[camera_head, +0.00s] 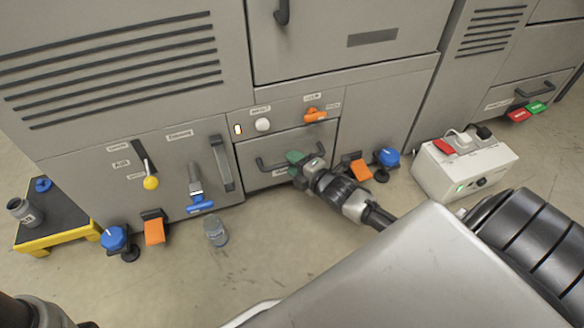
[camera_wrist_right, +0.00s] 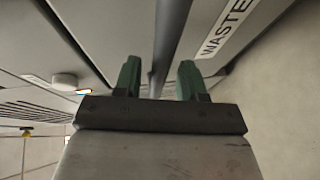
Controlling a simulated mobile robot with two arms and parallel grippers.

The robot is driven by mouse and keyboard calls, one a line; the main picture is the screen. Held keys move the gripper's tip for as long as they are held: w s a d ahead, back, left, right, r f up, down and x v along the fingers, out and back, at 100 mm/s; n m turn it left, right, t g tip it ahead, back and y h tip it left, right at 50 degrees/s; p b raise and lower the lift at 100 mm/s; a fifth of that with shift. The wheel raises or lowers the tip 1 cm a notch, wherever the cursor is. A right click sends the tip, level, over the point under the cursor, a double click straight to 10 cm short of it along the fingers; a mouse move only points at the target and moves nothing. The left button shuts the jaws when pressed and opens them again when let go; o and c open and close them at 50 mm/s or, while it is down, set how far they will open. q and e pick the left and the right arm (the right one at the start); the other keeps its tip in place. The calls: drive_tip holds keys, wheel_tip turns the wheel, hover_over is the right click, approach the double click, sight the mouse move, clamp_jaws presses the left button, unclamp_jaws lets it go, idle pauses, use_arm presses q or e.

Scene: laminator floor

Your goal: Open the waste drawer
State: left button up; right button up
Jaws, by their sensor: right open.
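The waste drawer (camera_head: 250,151) is a grey front low in the middle of the machine, and it looks closed. Its dark bar handle (camera_head: 268,166) runs across the front. My right gripper (camera_head: 297,158) is at the right part of this handle, with its green fingertips at the bar. In the right wrist view, the fingers (camera_wrist_right: 158,80) are apart and the dark handle bar (camera_wrist_right: 170,40) runs between them. I cannot tell whether they touch it. A white label reading WASTE (camera_wrist_right: 226,28) shows beside the bar. My left gripper is out of view.
Above the drawer are a white button (camera_head: 262,124) and an orange switch (camera_head: 315,114). An orange pedal (camera_head: 360,170) and blue knob (camera_head: 388,157) stand right of it. A small grey jar (camera_head: 216,231) stands on the floor at left; a white box (camera_head: 465,165) stands at right.

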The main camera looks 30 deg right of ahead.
drive_tip(key=shift+w+a, duration=0.1)
drive_tip(key=shift+w, duration=0.45)
clamp_jaws()
drive_tip(key=shift+s, duration=0.15)
